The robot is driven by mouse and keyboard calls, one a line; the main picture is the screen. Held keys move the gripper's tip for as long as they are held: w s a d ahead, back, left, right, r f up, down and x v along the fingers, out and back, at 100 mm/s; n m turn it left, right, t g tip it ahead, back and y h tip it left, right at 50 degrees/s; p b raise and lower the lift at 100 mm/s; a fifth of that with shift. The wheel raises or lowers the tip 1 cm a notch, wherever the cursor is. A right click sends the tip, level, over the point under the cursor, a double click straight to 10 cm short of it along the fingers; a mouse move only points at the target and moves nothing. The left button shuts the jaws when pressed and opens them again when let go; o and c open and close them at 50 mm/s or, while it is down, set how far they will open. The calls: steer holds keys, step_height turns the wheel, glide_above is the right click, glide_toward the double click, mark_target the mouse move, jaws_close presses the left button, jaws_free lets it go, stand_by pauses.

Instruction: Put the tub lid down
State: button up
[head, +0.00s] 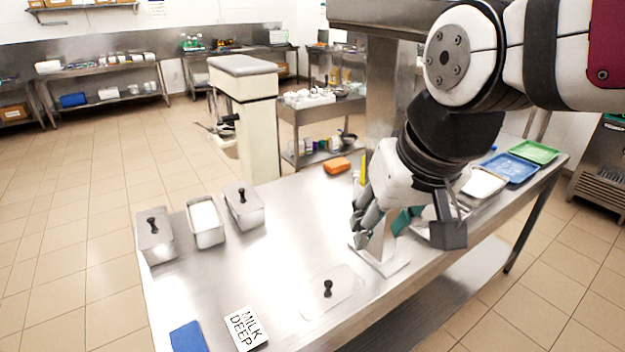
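A flat metal tub lid with a black knob (328,289) lies on the steel table near its front edge. Three metal tubs stand at the table's left end. The left tub (156,247) and the right tub (247,215) have lids with black knobs. The middle tub (207,236) has no lid and shows white contents. My gripper (405,233) is above the table, up and to the right of the loose lid and apart from it. Its fingers are spread, and I see nothing held between them.
A white stand (387,264) is just below my gripper, partly hidden by it. A "MILK DEEP" card (246,328) and a blue cloth (188,337) lie at the front. An orange item (337,166) lies at the back. Blue (511,168) and green (535,152) trays are at right. The middle left of the table is clear.

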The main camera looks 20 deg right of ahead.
steer(key=shift+n+t, duration=0.5)
steer(key=shift+n, duration=0.1)
steer(key=s, duration=0.4)
steer(key=shift+s+r, duration=0.25)
steer(key=shift+r, duration=0.1)
steer(key=shift+c, duration=0.6)
